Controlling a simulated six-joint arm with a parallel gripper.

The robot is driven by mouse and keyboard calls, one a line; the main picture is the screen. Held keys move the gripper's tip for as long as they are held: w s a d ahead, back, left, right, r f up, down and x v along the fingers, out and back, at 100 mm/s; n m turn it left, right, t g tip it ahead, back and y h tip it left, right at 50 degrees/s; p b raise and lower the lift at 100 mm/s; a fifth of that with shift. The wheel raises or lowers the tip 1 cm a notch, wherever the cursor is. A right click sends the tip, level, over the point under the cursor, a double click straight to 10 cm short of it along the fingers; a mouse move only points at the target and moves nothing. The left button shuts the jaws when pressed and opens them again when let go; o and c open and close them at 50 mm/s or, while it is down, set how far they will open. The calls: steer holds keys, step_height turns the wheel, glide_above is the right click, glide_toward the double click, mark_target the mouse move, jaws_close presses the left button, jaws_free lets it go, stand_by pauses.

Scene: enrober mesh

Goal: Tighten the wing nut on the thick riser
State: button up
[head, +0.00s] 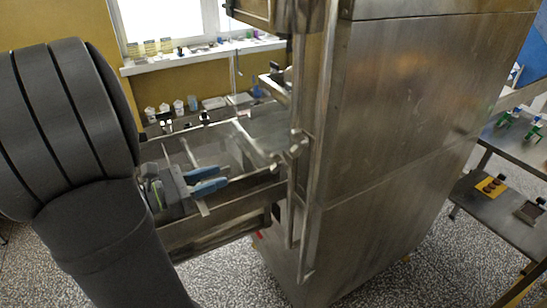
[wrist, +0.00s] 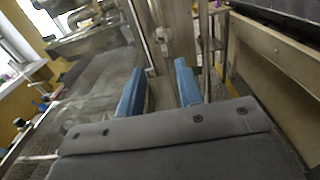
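My gripper (head: 214,180) has two blue fingers and is in front of the metal machine, left of its upright bars. In the wrist view my gripper (wrist: 160,88) is open, with a wide gap and nothing between the fingers. A thick upright metal bar (head: 325,110) runs along the machine's left edge in the head view. A small metal fitting (head: 296,146) sits by the uprights at mid height. In the wrist view a blurred metal fitting (wrist: 163,38) shows on an upright beyond the fingers. I cannot tell whether either fitting is the wing nut.
The large steel cabinet (head: 420,120) fills the middle right. A steel sink-like trough (head: 215,150) lies behind my gripper. A windowsill (head: 200,57) holds small items. At the right, a metal table (head: 500,140) carries green-handled tools (head: 508,118); its lower shelf holds a yellow pad (head: 491,187).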

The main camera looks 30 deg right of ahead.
mark_target(271, 159)
steer(key=d, duration=1.5)
steer(key=shift+d, duration=0.4)
steer(key=shift+c, duration=0.2)
jaws_close()
